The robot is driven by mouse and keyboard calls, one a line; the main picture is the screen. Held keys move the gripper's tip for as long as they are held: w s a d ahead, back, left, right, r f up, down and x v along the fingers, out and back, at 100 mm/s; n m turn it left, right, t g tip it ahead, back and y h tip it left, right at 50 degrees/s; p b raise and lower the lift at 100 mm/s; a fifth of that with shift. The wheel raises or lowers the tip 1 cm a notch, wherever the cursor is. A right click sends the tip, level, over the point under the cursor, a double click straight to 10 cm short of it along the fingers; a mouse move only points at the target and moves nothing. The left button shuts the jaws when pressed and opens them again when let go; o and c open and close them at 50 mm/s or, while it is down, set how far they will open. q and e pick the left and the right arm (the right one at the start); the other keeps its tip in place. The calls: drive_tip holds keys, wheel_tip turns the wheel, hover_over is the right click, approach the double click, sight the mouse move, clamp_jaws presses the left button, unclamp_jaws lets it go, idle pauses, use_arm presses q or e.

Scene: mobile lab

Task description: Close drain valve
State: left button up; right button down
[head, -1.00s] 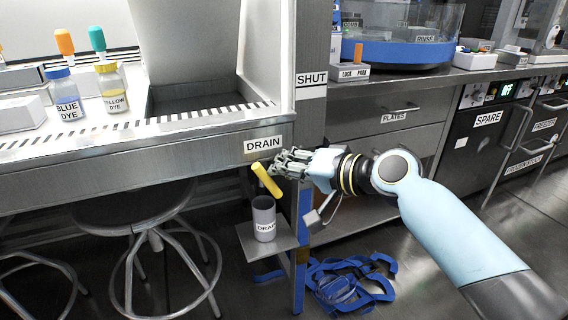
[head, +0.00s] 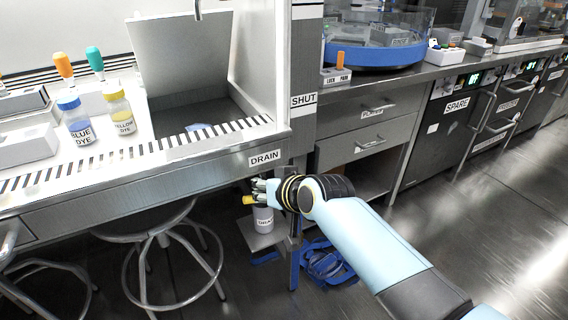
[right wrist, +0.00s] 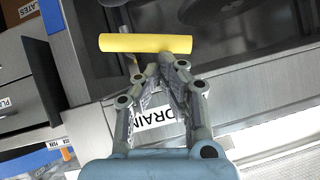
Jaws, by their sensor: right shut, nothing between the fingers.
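The yellow drain valve handle (head: 249,200) shows under the bench front, below the DRAIN label (head: 265,158). It looks nearly level, with part of it behind my right gripper. In the right wrist view the yellow handle (right wrist: 145,43) lies as a bar across the front of the fingertips. My right gripper (head: 260,190) is shut and empty, its tips at or very close to the handle; I cannot tell whether they touch. The right gripper (right wrist: 163,62) also shows in the wrist view. My left gripper is not in view.
A grey drain cup (head: 264,219) stands on a small shelf below the valve. A bench post with a SHUT label (head: 303,99) is beside my right arm. A stool (head: 150,232) stands at left, and blue straps (head: 325,263) lie on the floor.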

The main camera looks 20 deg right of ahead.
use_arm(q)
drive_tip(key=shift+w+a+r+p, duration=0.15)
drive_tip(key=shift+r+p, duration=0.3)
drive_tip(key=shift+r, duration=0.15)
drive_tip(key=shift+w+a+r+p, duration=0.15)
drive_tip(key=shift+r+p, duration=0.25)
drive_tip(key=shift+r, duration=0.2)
use_arm(e)
drive_tip(key=shift+a+f+n+h, duration=0.4)
drive_tip(key=shift+a+f+h, duration=0.1)
drive_tip(key=shift+a+f, duration=0.1)
drive_tip(key=shift+f, duration=0.1)
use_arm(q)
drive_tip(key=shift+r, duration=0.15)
